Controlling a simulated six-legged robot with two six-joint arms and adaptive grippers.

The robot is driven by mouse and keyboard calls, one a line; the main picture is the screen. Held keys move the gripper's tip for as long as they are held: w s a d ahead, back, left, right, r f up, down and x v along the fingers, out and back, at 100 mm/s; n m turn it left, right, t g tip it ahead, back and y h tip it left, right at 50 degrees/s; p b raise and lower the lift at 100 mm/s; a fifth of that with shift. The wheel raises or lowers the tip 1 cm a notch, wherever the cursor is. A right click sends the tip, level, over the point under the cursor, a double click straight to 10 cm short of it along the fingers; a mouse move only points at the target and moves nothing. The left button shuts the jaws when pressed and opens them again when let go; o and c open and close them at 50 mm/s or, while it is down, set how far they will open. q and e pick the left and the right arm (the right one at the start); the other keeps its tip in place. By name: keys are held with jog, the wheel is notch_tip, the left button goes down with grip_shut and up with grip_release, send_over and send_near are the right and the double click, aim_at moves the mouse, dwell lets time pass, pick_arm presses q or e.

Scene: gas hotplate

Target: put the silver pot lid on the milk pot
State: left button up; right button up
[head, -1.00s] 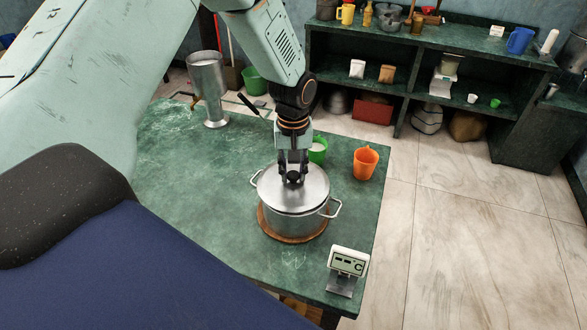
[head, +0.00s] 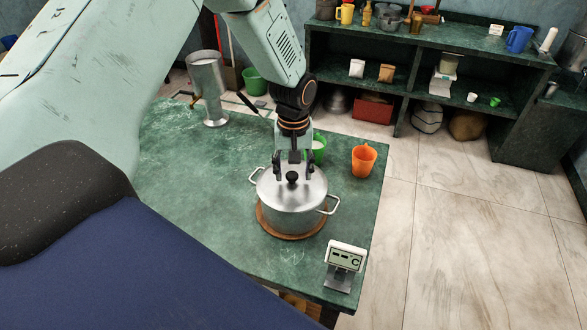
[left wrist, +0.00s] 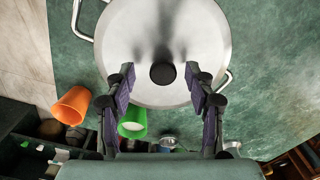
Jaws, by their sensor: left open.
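The silver lid (head: 291,188) lies on the milk pot (head: 289,216), which stands on a round wooden board (head: 268,224) on the green table. The lid looks level and covers the pot's mouth. My left gripper (head: 294,174) is open just above the lid, its fingers spread around the black knob (head: 292,177). In the left wrist view the fingers (left wrist: 162,90) stand apart on both sides of the knob (left wrist: 162,73), with clear gaps. My right gripper is not in view.
A green cup (head: 318,148) of white liquid and an orange jug (head: 364,160) stand behind the pot. A thermometer display (head: 345,262) stands at the front right corner. A tall steel vessel (head: 207,88) stands at the back left. The left of the table is clear.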

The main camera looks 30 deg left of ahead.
pick_arm(q)
jog(key=shift+w+a, duration=0.1)
jog(key=shift+a, duration=0.15)
notch_tip(320, 180, up, 12)
jog(key=shift+d, duration=0.15)
dwell(0.3)
jog(key=shift+f, duration=0.1)
